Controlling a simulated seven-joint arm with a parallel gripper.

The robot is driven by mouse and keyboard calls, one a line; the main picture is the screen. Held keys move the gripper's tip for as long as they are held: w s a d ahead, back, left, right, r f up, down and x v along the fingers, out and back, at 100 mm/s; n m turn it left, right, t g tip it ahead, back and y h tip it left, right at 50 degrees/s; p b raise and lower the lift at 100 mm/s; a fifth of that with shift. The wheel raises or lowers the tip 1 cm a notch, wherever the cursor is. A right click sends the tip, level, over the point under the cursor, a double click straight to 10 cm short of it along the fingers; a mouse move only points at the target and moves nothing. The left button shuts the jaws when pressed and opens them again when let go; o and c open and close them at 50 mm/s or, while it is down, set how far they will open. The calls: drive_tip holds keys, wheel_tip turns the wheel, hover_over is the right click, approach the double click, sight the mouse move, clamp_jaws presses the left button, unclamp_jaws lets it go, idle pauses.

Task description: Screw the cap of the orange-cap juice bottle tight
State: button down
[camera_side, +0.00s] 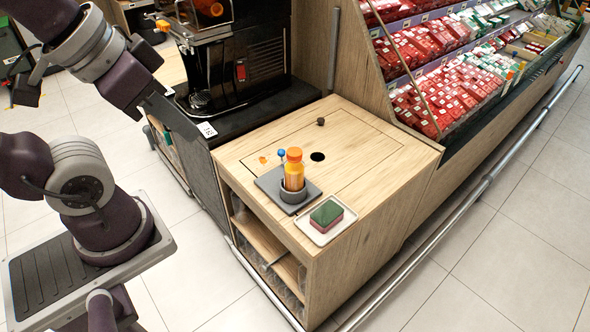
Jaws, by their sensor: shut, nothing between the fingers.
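The orange-cap juice bottle (293,176) stands upright in a dark round holder (293,193) on a grey square base plate (271,183), on top of the wooden counter. Its orange cap (294,155) is on the bottle's top. I cannot tell from here how tight the cap is. My arm is at the left of the view, well away from the bottle. I cannot make out my gripper's fingers in this view. Nothing of mine touches the bottle or its cap.
A small blue-topped item (281,154) is just left of the bottle. A white tray (341,228) with a green-and-red sponge-like block (326,214) is in front. The counter (375,150) has a round hole (317,157) and a dark knob (320,121). A black juicer (245,70) stands behind left.

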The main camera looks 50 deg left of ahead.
drive_tip(key=c, duration=2)
unclamp_jaws()
drive_tip(key=o, duration=1.1)
drive_tip(key=w+a+n+g, duration=0.1)
drive_tip(key=w+n, duration=0.2)
drive_tip(key=w, duration=0.6)
drive_tip(key=shift+a+r+g, duration=0.15)
drive_tip(key=shift+r+g, duration=0.15)
drive_tip(key=shift+o, duration=0.3)
drive_tip(key=w+a+f+n+g, duration=0.2)
drive_tip(key=w+a+f+n, duration=0.1)
drive_tip(key=w, duration=0.7)
drive_tip(key=shift+w+f+n, duration=0.15)
drive_tip(key=shift+f+n, duration=0.35)
drive_tip(key=shift+f, duration=0.45)
drive_tip(key=n+g, duration=0.2)
drive_tip(key=n, duration=0.2)
hover_over(295, 151)
wheel_tip(295, 151, down, 12)
drive_tip(key=r, duration=0.1)
wheel_tip(295, 151, down, 9)
drive_tip(key=shift+r, duration=0.1)
drive_tip(key=shift+f, duration=0.45)
clamp_jaws()
drive_tip(key=m, duration=1.5)
